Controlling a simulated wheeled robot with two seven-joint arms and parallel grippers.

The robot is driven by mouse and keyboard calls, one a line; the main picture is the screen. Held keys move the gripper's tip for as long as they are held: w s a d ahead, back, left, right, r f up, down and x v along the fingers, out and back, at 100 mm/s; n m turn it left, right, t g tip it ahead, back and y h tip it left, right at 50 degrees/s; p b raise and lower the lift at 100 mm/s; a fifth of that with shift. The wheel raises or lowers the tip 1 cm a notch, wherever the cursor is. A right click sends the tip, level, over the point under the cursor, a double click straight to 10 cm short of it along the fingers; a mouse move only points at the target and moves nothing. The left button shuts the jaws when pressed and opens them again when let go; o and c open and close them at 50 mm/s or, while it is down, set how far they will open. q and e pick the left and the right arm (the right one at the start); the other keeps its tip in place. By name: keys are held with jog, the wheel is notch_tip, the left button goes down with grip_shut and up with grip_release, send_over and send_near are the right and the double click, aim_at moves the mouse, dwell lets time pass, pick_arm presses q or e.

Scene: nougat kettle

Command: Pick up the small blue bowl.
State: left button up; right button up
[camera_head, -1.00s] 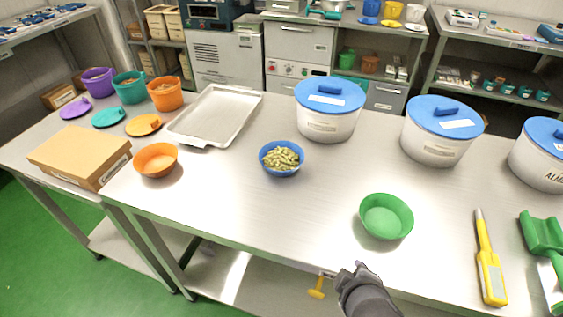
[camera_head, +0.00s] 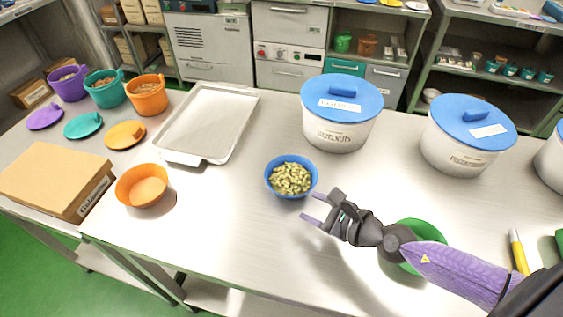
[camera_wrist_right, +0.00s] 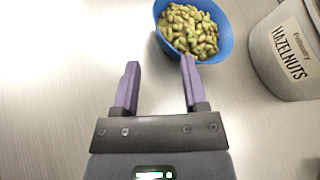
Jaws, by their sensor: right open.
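The small blue bowl (camera_head: 292,177) stands upright on the steel table, filled with green pistachio-like nuts. In the right wrist view the blue bowl (camera_wrist_right: 228,38) lies beyond the fingertips, a little right of centre. My right gripper (camera_head: 309,206) is open and empty, with two purple fingers, just on the near right side of the bowl. In the right wrist view the open right gripper (camera_wrist_right: 160,72) points toward the bowl, with nothing between its fingers. My left gripper is not in view.
White tubs with blue lids stand behind, the hazelnuts tub (camera_head: 338,125) closest to the bowl. An orange bowl (camera_head: 142,188) and a metal tray (camera_head: 207,125) are to the left. A green bowl (camera_head: 425,232) is partly hidden by my right arm.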

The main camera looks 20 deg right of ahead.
aim_at(291, 179)
jog(key=x, duration=0.9)
jog(key=shift+a+r, duration=0.25)
jog(key=shift+r, duration=0.05)
jog(key=shift+s, duration=0.1)
grip_shut()
